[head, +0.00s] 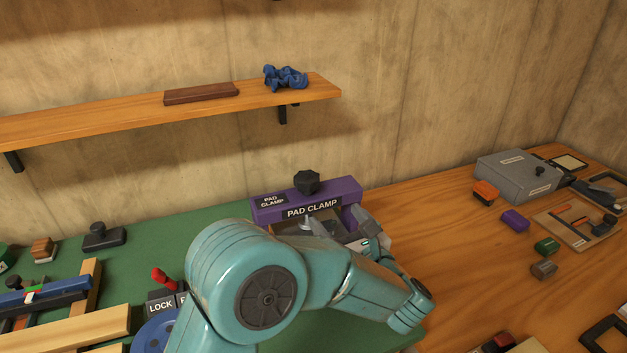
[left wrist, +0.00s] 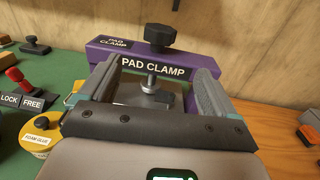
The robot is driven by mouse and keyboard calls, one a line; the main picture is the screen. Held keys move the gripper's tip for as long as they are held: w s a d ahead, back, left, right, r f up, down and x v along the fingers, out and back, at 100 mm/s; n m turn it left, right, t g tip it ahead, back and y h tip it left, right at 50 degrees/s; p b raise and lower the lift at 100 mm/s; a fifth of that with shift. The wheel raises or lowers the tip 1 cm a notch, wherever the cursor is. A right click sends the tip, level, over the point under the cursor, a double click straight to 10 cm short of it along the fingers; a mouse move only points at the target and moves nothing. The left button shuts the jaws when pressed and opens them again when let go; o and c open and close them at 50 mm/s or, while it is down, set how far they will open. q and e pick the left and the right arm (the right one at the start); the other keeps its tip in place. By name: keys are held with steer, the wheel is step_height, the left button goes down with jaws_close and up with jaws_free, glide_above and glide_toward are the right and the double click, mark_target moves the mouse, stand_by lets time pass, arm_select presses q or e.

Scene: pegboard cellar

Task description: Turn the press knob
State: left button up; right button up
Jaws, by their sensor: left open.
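The press is a purple frame labelled PAD CLAMP (head: 265,214), standing on the green mat against the wall. Its black faceted knob (head: 306,182) sits on top, and a metal screw with a round pad hangs below the crossbar. The knob also shows in the left wrist view (left wrist: 157,34). My left gripper (left wrist: 157,78) is open and empty, with its grey fingers in front of the purple crossbar and lower than the knob, apart from it. In the head view my left arm hides the lower press and much of the gripper. My right gripper is not in view.
A wooden shelf (head: 100,116) with a brown block and a blue crumpled thing hangs above. A red-handled LOCK/FREE lever (head: 163,278) and a yellow glue tin (left wrist: 38,138) stand left of the press. A grey box (head: 515,180) and small blocks lie right; bare wooden table lies between.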

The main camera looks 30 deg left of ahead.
mark_target(300, 188)
arm_select(q)
steer(key=p+x, duration=0.3)
steer(key=x, duration=0.9)
steer(key=shift+w+a+p, duration=0.3)
